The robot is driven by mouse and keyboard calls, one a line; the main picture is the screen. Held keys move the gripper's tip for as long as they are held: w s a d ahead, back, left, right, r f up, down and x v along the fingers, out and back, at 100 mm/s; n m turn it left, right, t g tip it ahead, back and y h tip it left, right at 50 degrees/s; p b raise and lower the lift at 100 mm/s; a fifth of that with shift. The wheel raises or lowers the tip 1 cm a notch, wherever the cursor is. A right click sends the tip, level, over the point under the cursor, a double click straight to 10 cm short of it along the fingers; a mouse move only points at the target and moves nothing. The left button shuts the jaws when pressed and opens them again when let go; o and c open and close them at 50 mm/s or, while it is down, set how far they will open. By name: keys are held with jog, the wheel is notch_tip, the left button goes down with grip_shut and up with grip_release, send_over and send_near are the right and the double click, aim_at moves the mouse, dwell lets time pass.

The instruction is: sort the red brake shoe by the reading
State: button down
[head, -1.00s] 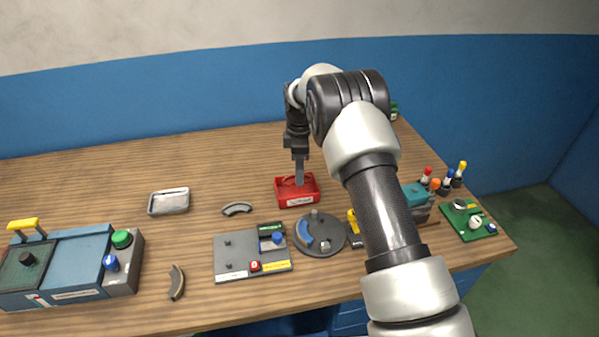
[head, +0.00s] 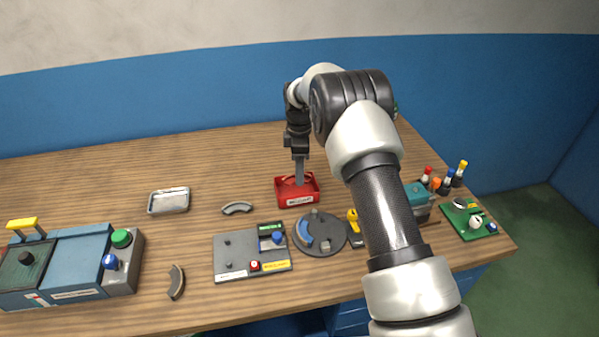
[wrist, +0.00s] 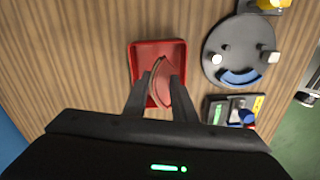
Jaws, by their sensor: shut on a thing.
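The red brake shoe (wrist: 160,82) is a curved piece inside the red tray (wrist: 137,70), between my fingertips. My gripper (wrist: 160,88) is shut on it, with the fingers reaching down into the tray. In the head view my gripper (head: 298,180) points down into the red tray (head: 297,201), and the shoe is largely hidden there. The grey gauge plate (head: 238,263) with a small green display (head: 270,228) lies in front of the tray; the reading is too small to make out.
A silver tray (head: 169,201) stands to the left. Two grey brake shoes lie loose, one behind the gauge plate (head: 237,208) and one left of it (head: 176,282). A round dial plate (head: 320,249) sits close in front of the red tray. A blue machine (head: 75,262) fills the left end.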

jog(key=shift+f+b, duration=0.3)
jog(key=shift+f, duration=0.05)
dwell(0.8)
dwell(0.4)
jog(key=c, duration=1)
grip_release()
jog(key=shift+r, duration=0.15)
jog(key=shift+r+p, duration=1.85)
jog(key=shift+r, duration=1.5)
